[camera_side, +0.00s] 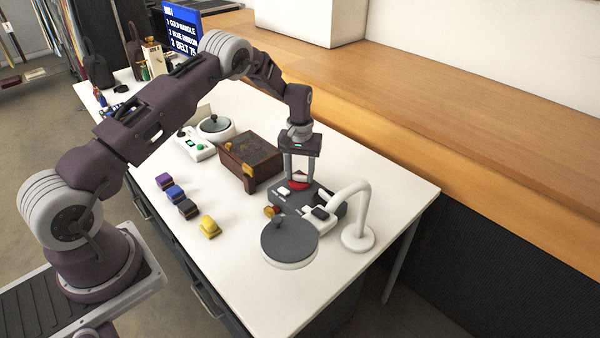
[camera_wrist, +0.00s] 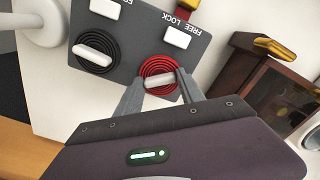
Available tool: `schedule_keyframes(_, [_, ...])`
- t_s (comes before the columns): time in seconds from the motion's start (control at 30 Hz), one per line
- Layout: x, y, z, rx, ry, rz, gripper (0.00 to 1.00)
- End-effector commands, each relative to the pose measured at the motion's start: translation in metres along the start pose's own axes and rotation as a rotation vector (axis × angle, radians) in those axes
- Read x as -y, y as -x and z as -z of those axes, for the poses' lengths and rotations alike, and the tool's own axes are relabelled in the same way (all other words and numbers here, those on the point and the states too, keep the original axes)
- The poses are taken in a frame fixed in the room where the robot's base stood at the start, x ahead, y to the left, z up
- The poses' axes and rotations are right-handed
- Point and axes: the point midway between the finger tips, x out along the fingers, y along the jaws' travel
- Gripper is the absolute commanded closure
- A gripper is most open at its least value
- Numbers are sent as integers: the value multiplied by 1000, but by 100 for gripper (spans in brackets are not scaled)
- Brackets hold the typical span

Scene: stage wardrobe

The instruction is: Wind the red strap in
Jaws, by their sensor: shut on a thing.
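In the wrist view the red strap (camera_wrist: 160,67) is a round coil on the dark grey reel unit (camera_wrist: 130,48), with a white bar-shaped knob (camera_wrist: 160,82) across its middle. My gripper (camera_wrist: 159,84) is shut on this knob, one finger on either side. A white switch (camera_wrist: 177,37) sits beside the red coil, near the words FREE and LOCK; I cannot tell its setting. In the side view my gripper (camera_side: 299,178) points down over the reel unit (camera_side: 328,200), and a little of the red coil (camera_side: 299,186) shows beneath it.
A black coil (camera_wrist: 95,52) with its own knob is beside the red one. A white curved stand (camera_side: 357,236) and a round grey-topped disc (camera_side: 289,240) are close to the unit. A brown box (camera_side: 236,172) stands left. Small coloured blocks (camera_side: 187,208) lie nearer my base.

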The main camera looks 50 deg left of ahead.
Motion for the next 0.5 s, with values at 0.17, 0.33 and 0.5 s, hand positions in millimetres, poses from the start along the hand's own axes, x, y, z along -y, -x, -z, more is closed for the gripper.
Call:
schedule_keyframes(0.17, [0,1,1,-2,-161,-1,95])
schedule_keyframes(0.33, [0,1,1,-2,-302,-1,95])
schedule_keyframes(0.5, [0,1,1,-2,-416,-1,95])
